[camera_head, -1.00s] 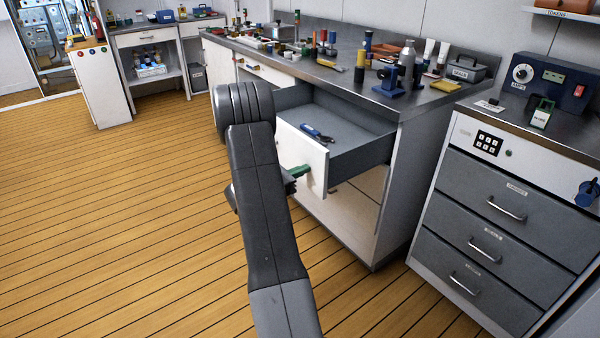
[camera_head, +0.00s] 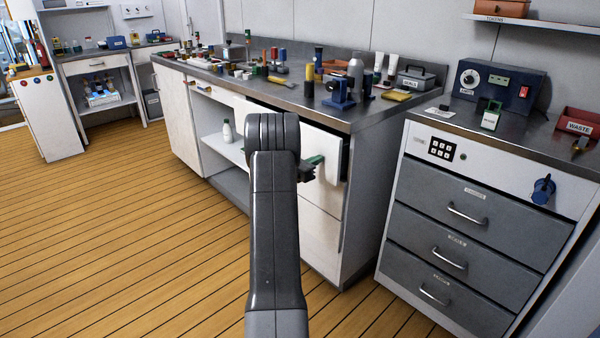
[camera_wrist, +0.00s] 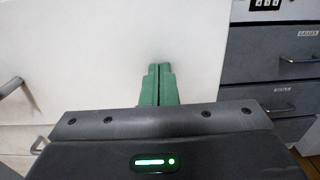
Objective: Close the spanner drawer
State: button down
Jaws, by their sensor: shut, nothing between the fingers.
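The drawer has a white front (camera_head: 334,146) under the right end of the steel-topped bench. It stands nearly in, its front a little proud of the cabinet, and its inside is hidden now. My gripper (camera_head: 316,160) is shut and empty, its green fingertips at the drawer front. In the wrist view the shut green fingertips (camera_wrist: 158,84) point at the white front (camera_wrist: 95,45), touching it or very close. My arm hides the left part of the front in the head view.
The bench top (camera_head: 300,90) holds bottles, tools and a grey box (camera_head: 416,79). A grey drawer cabinet (camera_head: 465,215) stands to the right, with a gap beside the bench. The wooden floor (camera_head: 130,230) is clear.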

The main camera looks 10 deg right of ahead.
aim_at(325, 154)
jog(key=x, duration=0.4)
jog(key=shift+w+d+b, duration=0.1)
jog(key=shift+d+b, duration=0.15)
jog(key=shift+b, duration=0.1)
jog(key=shift+w+d+r, duration=0.1)
jog(key=shift+w+r, duration=0.05)
jog(key=shift+r, duration=0.15)
jog(key=shift+a+f, duration=0.2)
jog(key=shift+a, duration=0.05)
jog(key=v, duration=1.4)
jog(key=shift+d+f, duration=0.15)
jog(key=shift+d, duration=0.05)
jog(key=x, duration=1.3)
jog(key=shift+w+d, duration=0.1)
jog(key=shift+d, duration=0.05)
